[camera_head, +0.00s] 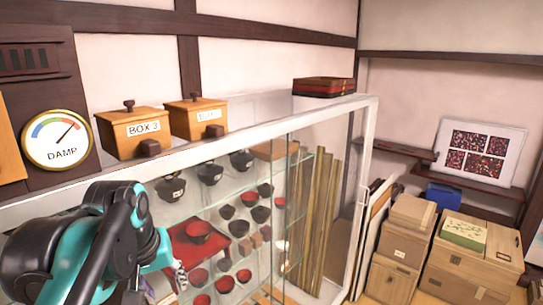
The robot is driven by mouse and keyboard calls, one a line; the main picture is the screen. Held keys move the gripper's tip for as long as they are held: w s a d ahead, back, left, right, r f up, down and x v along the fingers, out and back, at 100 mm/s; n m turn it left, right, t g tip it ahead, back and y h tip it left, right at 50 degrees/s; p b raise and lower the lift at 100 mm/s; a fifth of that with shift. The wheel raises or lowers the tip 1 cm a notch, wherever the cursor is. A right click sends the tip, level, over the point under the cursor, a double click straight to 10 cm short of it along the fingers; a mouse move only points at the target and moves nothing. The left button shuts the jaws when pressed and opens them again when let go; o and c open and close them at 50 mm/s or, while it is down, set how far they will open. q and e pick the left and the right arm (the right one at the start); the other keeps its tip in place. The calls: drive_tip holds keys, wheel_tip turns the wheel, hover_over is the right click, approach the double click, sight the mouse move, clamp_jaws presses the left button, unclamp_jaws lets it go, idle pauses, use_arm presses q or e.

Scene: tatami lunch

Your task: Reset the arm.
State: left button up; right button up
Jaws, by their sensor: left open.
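My left arm, black and teal, comes in from the lower left in front of a glass display cabinet (370,125). My left gripper (172,282) is low in the picture, partly hidden behind the arm's own links. A small patterned piece shows at its tip. The gripper is open, and I see nothing held in it. I cannot tell how far it is from the cabinet's glass. My right arm and gripper are out of view.
The cabinet holds several dark and red bowls (198,231). Two wooden boxes (140,133) (196,117) and a dark red lacquer box (323,87) sit on its top. A DAMP gauge (58,139) is at the left. Wooden crates (470,262) stand at the right.

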use_arm(q)
drive_tip(key=s+d+f+m+t+b, duration=0.1)
drive_tip(key=f+b, duration=0.4)
drive_tip(key=f, duration=0.8)
drive_tip(key=s+d+f+m+t+b, duration=0.1)
drive_tip(key=s+f+b, duration=0.3)
drive_tip(key=f, duration=0.9)
drive_tip(key=s+d+f+m+t+b, duration=0.1)
drive_tip(key=f+b, duration=0.5)
drive_tip(key=f, duration=0.7)
drive_tip(key=shift+s+d+f+m, duration=0.15)
drive_tip(key=shift+s+f+m, duration=0.15)
drive_tip(key=shift+s+m, duration=0.4)
